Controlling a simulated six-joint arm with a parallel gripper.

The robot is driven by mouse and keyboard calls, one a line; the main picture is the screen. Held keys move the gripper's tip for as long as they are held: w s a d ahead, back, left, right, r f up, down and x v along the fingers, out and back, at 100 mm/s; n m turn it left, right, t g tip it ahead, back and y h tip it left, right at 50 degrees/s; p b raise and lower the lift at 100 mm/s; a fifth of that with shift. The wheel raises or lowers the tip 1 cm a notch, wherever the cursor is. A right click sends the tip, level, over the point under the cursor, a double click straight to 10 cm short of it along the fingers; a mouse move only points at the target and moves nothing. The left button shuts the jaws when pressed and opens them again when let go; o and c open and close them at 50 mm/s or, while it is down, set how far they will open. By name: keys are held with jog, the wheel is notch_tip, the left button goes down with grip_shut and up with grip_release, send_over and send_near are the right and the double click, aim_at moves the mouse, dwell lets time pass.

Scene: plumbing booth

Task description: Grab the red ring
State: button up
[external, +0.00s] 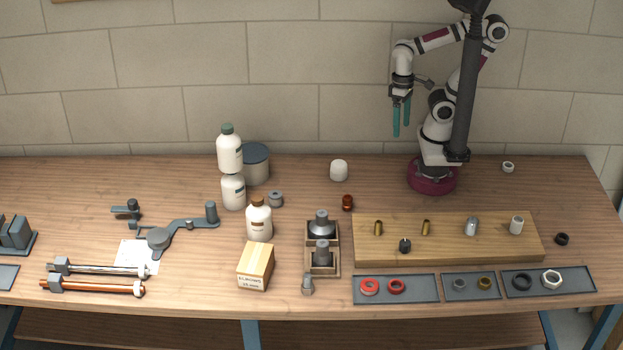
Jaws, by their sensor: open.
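Two red rings lie flat near the front edge of the bench, in the left grey tray (425,291). The left red ring (362,287) looks slightly brighter and larger, and the other red ring (390,288) lies just to its right. Both are uncovered. My gripper (401,128), with teal fingers, hangs pointing down above the back of the bench. It is open and empty, well apart from the rings and farther back.
A wooden board (460,250) with upright brass and grey fittings lies just behind the trays. Two more trays (471,295) with rings and nuts sit to the right. A cardboard box (256,266), white bottles (259,221) and pipe tools stand left. The bench's back right is mostly clear.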

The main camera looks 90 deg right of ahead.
aim_at(390, 286)
jog(key=c, duration=0.4)
jog(key=shift+o, duration=0.2)
